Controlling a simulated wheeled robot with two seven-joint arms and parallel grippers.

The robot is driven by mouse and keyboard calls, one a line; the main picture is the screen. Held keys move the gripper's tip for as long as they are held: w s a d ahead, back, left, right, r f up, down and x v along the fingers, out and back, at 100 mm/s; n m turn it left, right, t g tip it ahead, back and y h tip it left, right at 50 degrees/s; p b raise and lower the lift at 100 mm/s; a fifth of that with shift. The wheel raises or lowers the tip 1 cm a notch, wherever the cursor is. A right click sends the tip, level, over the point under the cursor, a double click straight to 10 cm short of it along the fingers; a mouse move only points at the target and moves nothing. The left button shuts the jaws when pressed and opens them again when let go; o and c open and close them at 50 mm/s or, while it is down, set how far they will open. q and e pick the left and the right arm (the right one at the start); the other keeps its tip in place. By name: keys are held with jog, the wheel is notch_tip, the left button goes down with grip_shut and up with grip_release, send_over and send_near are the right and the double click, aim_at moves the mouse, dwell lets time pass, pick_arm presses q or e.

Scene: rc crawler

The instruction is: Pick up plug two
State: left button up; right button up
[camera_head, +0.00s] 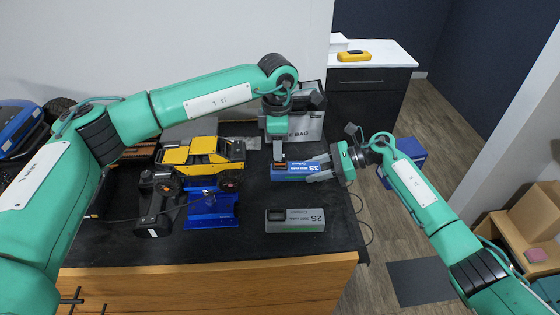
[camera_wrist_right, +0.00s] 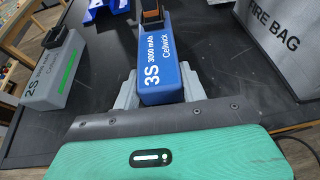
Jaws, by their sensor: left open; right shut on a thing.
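The blue 3S battery (camera_head: 298,171) lies on the black table top, with its label up. My right gripper (camera_head: 322,168) is shut on its right end; in the right wrist view the blue battery (camera_wrist_right: 164,62) sits between the fingers. A small orange and dark plug-like part (camera_wrist_right: 152,16) is at the battery's far end; no label marks it as plug two. My left gripper (camera_head: 279,155) points down right over that end, open, and partly hides it. Whether its fingers touch the part cannot be told.
A grey 2S battery (camera_head: 296,220) lies nearer the front edge. The yellow crawler (camera_head: 203,153), a dark controller (camera_head: 157,195) and a blue stand (camera_head: 211,209) are to the left. A grey fire bag (camera_head: 305,127) stands behind. Bare table lies at front left.

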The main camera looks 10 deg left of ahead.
pick_arm(q)
jog(key=f, duration=0.3)
jog(key=shift+w+d+f, duration=0.15)
jog(key=shift+d+f, duration=0.2)
jog(key=shift+f, duration=0.05)
grip_shut()
jog(key=shift+r, duration=0.15)
